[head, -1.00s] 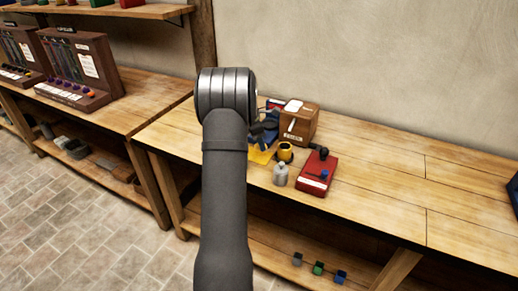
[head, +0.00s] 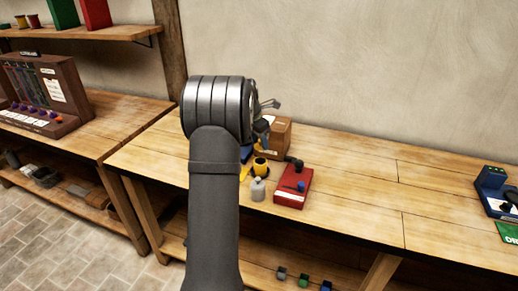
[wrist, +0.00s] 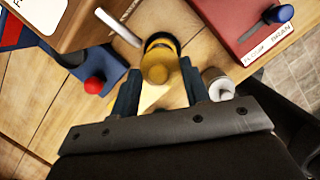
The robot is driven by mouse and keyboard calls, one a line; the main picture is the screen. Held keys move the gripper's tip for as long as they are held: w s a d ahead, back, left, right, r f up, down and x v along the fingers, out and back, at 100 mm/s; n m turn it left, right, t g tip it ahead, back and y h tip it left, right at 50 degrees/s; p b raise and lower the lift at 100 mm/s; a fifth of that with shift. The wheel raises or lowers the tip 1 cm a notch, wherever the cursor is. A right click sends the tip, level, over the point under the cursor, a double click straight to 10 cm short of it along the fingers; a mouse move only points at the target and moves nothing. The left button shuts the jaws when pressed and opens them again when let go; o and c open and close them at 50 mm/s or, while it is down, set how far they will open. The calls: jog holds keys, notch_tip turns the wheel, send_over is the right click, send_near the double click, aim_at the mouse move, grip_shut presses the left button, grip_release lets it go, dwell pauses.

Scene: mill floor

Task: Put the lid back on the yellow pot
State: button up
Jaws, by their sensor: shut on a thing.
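The yellow pot (head: 261,166) stands on the bench with dark around its upper part, just behind the grey bottle. In the wrist view the pot (wrist: 163,43) shows its dark ring just beyond my fingers. My gripper (wrist: 160,72) is shut on a rounded yellow piece, which looks like the lid (wrist: 156,74), between its two dark blue fingers. The lid lines up with the pot in this view, but I cannot tell whether they touch. In the head view my wrist mostly hides the gripper, with a dark blue part (head: 262,129) showing above the pot.
The grey bottle (head: 258,190) stands close in front of the pot, also beside my right finger (wrist: 219,86). A red box (head: 293,188) is to the right, a wooden box (head: 274,138) behind. A blue item with a red knob (wrist: 94,84) lies left.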

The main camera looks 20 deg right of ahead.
jog(key=shift+w+f, duration=0.2)
jog(key=shift+f, duration=2.95)
jog(key=shift+f, duration=0.15)
jog(key=o, duration=1.5)
jog(key=shift+r, duration=3.55)
